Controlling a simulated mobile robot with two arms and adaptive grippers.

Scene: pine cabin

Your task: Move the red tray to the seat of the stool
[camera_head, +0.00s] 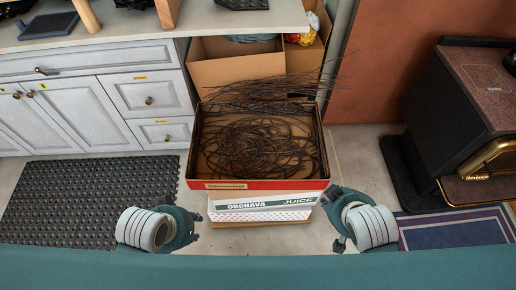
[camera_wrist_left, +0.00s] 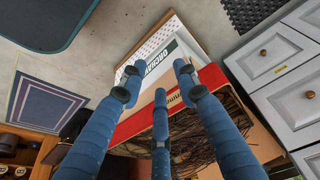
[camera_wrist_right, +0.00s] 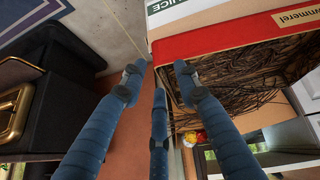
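The red tray (camera_head: 285,185) is a shallow open box with a red front wall and a brown inside. It holds a tangle of dark twigs (camera_head: 260,148) and rests on a white juice crate (camera_head: 265,204). Its red wall also shows in the left wrist view (camera_wrist_left: 135,124) and the right wrist view (camera_wrist_right: 230,42). My left gripper (camera_head: 194,227) is open and empty, off the tray's front left corner. My right gripper (camera_head: 338,222) is open and empty, near its front right corner. I cannot make out a stool in any view.
Cardboard boxes (camera_head: 232,70) stand behind the tray under the counter (camera_head: 150,28). White cabinets (camera_head: 85,108) and a black mat (camera_head: 75,200) are at left. A dark stove (camera_head: 455,105) and a blue rug (camera_head: 455,230) are at right. Some bare floor (camera_head: 360,165) shows right of the tray.

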